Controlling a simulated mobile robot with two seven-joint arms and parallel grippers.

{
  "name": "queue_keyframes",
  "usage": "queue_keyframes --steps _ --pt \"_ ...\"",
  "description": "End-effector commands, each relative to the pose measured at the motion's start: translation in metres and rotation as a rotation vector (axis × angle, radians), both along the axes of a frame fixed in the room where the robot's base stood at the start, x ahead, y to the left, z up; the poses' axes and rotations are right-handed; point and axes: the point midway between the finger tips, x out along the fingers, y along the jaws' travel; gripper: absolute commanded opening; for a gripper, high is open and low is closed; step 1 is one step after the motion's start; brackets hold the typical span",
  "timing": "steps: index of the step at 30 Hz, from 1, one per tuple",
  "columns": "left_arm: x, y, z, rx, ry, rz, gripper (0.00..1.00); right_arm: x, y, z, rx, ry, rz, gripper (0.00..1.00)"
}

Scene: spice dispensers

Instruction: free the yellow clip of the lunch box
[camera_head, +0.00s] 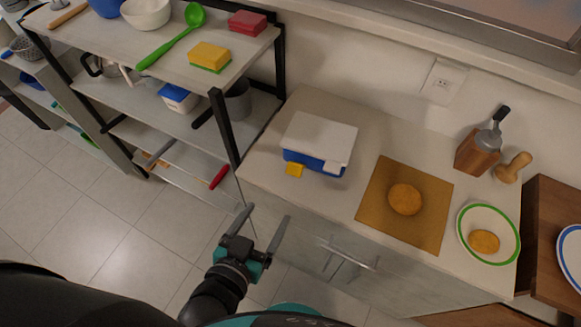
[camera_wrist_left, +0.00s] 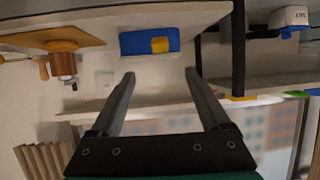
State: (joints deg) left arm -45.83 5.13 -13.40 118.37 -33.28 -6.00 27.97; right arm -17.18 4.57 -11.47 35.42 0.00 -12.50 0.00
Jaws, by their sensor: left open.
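The lunch box (camera_head: 318,138) stands on the counter near its left end, with a white lid over a blue body. Its yellow clip (camera_head: 295,170) stands out from the front side at the lower left. In the left wrist view the blue side of the box (camera_wrist_left: 132,42) faces me, with the yellow clip (camera_wrist_left: 160,45) on it. My left gripper (camera_head: 267,212) is open and empty, in front of the counter edge and apart from the box. In the left wrist view its fingertips (camera_wrist_left: 160,73) lie to either side of the clip's line. My right gripper is out of view.
A shelf rack (camera_head: 222,130) with a dark post stands left of the counter, holding a sponge (camera_head: 209,56) and a green spoon (camera_head: 172,40). A brown board (camera_head: 375,200) with a round patty (camera_head: 404,199) lies right of the box. Cabinet handles (camera_head: 348,256) stick out below.

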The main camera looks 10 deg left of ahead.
Motion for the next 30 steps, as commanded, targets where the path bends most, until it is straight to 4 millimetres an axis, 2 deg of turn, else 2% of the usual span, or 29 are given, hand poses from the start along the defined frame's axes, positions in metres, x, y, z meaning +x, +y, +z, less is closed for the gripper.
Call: queue_keyframes --steps 5,30 --pt "0.015 -0.003 -0.007 0.001 -0.003 -0.001 0.8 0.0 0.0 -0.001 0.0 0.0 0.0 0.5" --pt "0.124 -0.026 -0.053 0.0 -0.003 0.0 0.8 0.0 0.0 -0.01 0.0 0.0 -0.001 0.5"
